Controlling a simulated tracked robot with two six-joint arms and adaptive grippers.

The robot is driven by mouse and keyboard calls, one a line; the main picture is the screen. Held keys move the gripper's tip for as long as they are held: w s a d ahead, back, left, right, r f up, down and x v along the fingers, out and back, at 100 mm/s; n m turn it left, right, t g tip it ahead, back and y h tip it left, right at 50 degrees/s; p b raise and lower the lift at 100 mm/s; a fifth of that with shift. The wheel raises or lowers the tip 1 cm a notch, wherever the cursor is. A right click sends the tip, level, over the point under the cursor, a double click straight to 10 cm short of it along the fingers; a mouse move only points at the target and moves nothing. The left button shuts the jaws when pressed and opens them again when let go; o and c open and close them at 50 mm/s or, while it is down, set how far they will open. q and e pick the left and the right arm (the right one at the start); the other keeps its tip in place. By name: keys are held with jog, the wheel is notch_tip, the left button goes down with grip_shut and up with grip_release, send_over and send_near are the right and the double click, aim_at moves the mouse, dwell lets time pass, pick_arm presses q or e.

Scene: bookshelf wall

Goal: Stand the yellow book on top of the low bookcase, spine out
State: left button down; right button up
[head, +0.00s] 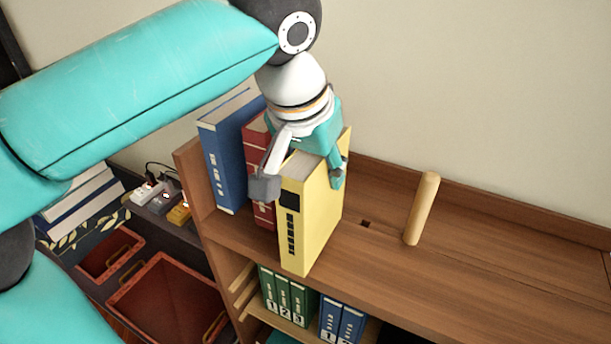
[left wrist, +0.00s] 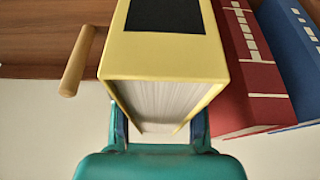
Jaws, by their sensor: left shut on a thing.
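The yellow book (head: 312,215) is upright at the top of the low bookcase (head: 460,275), to the right of a red book (head: 258,160). Its spine, with a black square and dark lettering, faces out toward the front edge. My left gripper (head: 300,185) is shut on the yellow book from above, one finger on each side. In the left wrist view the yellow book (left wrist: 165,55) sits between the fingers (left wrist: 160,128), its page edges facing the camera. I cannot tell whether its bottom touches the bookcase top. My right gripper is not in view.
A blue book (head: 228,150) stands left of the red one. A wooden peg (head: 421,208) rises from the top on the right, with free surface around it. Green binders (head: 288,297) and blue binders (head: 342,322) fill the shelf below. Red trays (head: 165,295) lie lower left.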

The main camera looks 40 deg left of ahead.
pick_arm(q)
jog(key=w+a+f+p, duration=0.1)
jog(key=w, duration=0.5)
jog(key=shift+w+a, duration=0.2)
dwell(0.7)
